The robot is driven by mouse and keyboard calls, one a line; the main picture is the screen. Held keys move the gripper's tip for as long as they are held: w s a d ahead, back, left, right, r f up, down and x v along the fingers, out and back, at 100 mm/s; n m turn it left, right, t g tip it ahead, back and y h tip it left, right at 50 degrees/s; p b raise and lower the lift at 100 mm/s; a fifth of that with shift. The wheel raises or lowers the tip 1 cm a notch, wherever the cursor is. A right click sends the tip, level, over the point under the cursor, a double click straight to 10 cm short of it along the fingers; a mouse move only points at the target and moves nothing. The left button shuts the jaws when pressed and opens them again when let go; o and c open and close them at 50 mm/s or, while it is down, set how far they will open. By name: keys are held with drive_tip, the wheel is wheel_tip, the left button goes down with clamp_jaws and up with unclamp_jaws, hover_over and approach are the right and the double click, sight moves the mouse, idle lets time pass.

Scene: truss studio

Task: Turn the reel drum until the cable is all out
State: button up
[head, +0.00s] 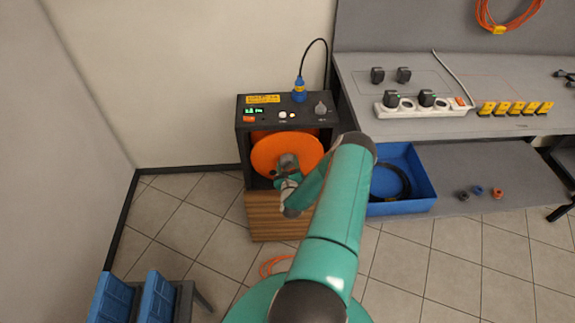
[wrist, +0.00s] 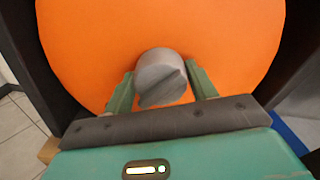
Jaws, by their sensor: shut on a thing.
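The reel drum (head: 266,152) is an orange disc set in the front of a dark box with controls on top. In the wrist view the orange drum face (wrist: 85,40) fills most of the picture. A grey knob (wrist: 160,76) sticks out from the drum face. My gripper (wrist: 161,88) is shut on the knob, one green finger on each side. In the head view my gripper (head: 288,172) is at the middle of the drum, partly hidden by my arm. An orange cable (head: 272,266) lies on the floor in front of the wooden block.
The dark box (head: 242,140) stands on a wooden block (head: 278,218). Tiled floor is free at left.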

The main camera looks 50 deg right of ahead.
drive_tip(key=m, duration=0.4)
drive_tip(key=shift+m, duration=0.4)
idle(0.4)
drive_tip(key=o, duration=1.4)
drive_tip(key=shift+c, duration=0.2)
drive_tip(key=shift+s, duration=0.15)
drive_tip(key=v, duration=1.3)
drive_tip(key=shift+s+a, duration=0.2)
drive_tip(key=shift+a, duration=0.1)
drive_tip(key=shift+w, duration=0.1)
